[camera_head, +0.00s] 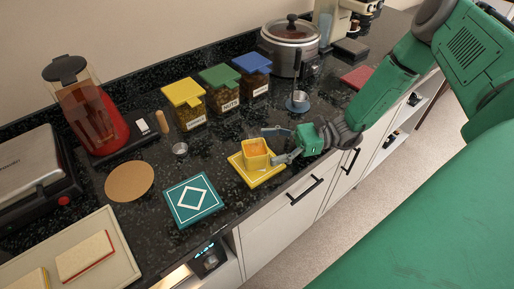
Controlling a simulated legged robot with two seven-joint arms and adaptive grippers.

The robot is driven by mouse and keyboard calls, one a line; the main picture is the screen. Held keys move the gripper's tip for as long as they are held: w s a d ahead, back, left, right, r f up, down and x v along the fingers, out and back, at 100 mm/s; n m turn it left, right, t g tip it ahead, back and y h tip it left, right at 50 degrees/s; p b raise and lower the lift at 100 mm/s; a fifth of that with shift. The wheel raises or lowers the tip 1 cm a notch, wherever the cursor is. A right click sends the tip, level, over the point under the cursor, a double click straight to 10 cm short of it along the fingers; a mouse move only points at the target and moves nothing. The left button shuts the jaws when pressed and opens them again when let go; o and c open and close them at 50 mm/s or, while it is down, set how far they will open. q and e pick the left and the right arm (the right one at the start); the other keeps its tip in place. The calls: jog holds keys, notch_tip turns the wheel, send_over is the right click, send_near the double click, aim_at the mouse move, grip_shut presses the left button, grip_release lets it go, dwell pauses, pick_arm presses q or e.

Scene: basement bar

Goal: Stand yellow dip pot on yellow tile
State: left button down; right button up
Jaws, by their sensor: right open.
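The yellow dip pot (256,158), a small square cup with orange dip inside, stands upright on the yellow tile (267,178) near the counter's front edge. The tile shows around its base. My right gripper (274,146) is open, just right of the pot, with one finger behind it and one at its front right side. Whether either finger touches the pot is unclear. My left gripper is not in view.
A teal tile with a white diamond (193,200) lies left of the yellow one. A round cork mat (130,181), small metal cup (180,149) and three lidded jars (221,96) stand around. A blue-based metal cup (298,100) sits behind my gripper.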

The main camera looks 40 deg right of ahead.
jog(key=v, duration=0.7)
jog(key=shift+s+d+b, duration=0.1)
jog(key=shift+d+b, duration=0.2)
jog(key=shift+b, duration=0.1)
jog(key=shift+s, duration=0.1)
